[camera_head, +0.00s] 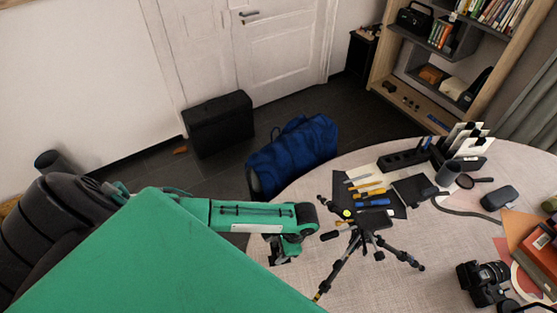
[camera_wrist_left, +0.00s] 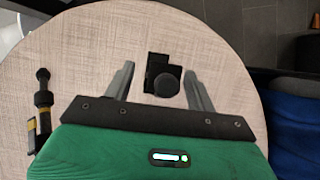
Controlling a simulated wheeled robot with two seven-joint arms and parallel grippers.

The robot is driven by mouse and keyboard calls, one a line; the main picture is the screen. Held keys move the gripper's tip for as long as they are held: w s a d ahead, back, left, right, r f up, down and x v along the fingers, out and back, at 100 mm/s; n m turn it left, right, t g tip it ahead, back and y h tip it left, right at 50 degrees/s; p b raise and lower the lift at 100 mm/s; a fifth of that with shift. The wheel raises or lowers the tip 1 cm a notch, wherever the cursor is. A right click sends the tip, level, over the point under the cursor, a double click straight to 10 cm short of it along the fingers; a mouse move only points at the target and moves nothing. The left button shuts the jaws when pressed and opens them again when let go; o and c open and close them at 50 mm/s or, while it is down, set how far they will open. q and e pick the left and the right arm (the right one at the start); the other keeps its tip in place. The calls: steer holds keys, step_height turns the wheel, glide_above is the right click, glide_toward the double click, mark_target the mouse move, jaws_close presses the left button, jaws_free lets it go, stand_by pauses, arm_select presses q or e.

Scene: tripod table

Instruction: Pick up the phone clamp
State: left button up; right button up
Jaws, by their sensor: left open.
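In the left wrist view, a black phone clamp (camera_wrist_left: 160,85) with a round knob lies on the pale table, framed between the two grey fingers of my left gripper (camera_wrist_left: 160,78). The fingers are open, with a gap on each side of the clamp. I cannot tell how far above it they are. In the head view my left gripper (camera_head: 284,252) is over the near-left part of the table, left of the black tripod (camera_head: 365,222). The clamp is mostly hidden there by the gripper. My right gripper is in neither view.
A tripod leg (camera_wrist_left: 42,105) lies left of the gripper in the wrist view.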

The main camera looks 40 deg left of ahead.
arm_select(q)
steer(key=c, duration=1)
jaws_close()
steer(key=shift+r, duration=0.1)
